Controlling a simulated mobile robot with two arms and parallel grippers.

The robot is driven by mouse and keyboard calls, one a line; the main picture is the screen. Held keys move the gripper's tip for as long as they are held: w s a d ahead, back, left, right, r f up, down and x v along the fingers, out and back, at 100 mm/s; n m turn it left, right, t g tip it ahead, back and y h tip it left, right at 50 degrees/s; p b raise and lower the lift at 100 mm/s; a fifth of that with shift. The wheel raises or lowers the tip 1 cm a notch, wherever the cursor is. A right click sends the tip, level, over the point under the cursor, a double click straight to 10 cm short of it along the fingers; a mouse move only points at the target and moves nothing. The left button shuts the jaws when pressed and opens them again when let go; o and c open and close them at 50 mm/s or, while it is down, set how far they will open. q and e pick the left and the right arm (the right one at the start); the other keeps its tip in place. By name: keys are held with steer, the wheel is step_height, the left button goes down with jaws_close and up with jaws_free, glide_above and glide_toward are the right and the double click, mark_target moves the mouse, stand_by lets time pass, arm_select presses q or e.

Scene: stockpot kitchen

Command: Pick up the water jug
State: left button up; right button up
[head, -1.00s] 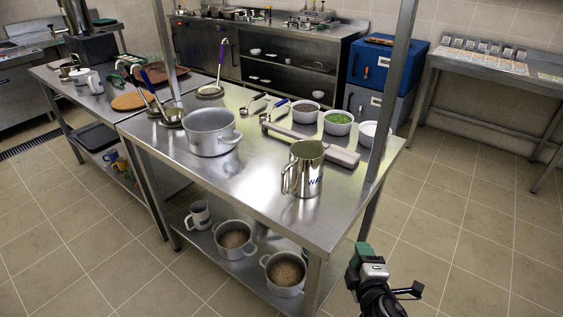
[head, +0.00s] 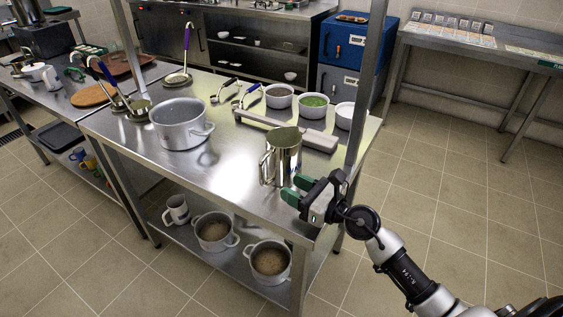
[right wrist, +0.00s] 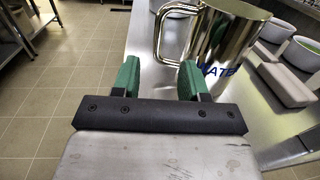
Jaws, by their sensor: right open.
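The water jug (head: 285,152) is a shiny metal pitcher standing upright near the front right edge of the steel table (head: 235,187). Its handle is on its left side in the head view. In the right wrist view the jug (right wrist: 228,38) is close ahead, with its handle at left and part of a blue label showing. My right gripper (head: 296,190) is open and empty, just right of and in front of the jug's lower part. In the right wrist view its green fingers (right wrist: 158,80) are spread apart below the jug's handle. My left gripper is out of view.
A grey pot (head: 180,128) stands left of the jug. A metal post (head: 370,85) rises at the table's right. Pots (head: 269,262) sit on the lower shelf.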

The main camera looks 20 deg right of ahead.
mark_target(262, 180)
steer(key=p+x, duration=0.1)
steer(key=x, duration=0.9)
steer(key=shift+f, duration=0.1)
steer(key=shift+s, duration=0.15)
jaws_close()
